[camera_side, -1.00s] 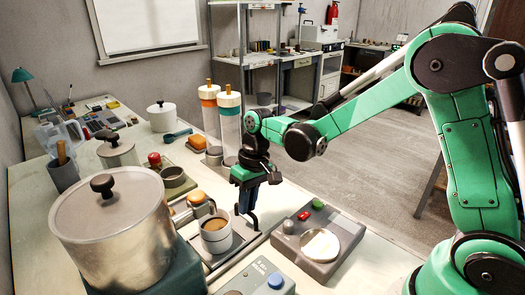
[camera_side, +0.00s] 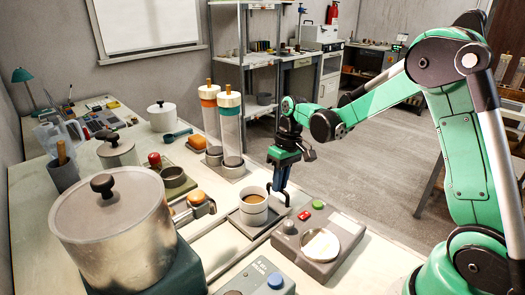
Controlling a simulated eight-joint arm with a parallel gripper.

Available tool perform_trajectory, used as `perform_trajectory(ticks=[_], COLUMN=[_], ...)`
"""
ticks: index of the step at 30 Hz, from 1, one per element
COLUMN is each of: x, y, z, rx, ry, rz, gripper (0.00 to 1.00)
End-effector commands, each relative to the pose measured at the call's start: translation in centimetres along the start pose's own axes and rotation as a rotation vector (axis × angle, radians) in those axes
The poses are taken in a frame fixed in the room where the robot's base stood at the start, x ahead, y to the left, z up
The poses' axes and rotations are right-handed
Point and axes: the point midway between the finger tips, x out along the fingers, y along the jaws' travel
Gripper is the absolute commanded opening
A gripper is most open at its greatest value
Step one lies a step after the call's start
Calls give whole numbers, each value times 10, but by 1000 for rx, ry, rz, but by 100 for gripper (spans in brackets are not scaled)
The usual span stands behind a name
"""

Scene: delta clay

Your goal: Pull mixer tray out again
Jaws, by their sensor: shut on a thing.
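The mixer tray (camera_side: 243,232) is a flat grey tray on the bench, left of the scale-like device. A white cup (camera_side: 253,213) with brown contents stands upright on it. My gripper (camera_side: 283,199) reaches down at the tray's right side, just right of the cup, and is shut on the tray's dark handle. The fingertips and handle are small and partly hard to make out. A large metal pot (camera_side: 115,235) with a dark-knobbed lid stands on a teal base to the left of the tray.
A grey device with a round pan (camera_side: 320,245) and red and green buttons sits close on the right. A control box (camera_side: 258,280) with a blue button is in front. Two tall clear cylinders (camera_side: 230,130) stand behind the tray. An orange-topped knob (camera_side: 196,198) is on its left.

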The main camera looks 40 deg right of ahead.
Motion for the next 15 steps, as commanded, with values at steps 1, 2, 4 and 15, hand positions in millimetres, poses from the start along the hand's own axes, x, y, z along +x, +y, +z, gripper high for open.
perform_trajectory(ticks=[1, 2, 4, 15], x=[0, 0, 0, 0], y=[1, 1, 1, 0], z=[-1, -1, -1, 0], rx=[0, -1, -2, -1], ry=[4, 4, 4, 2], rz=[0, 0, 0, 0], gripper=[0, 0, 0, 44])
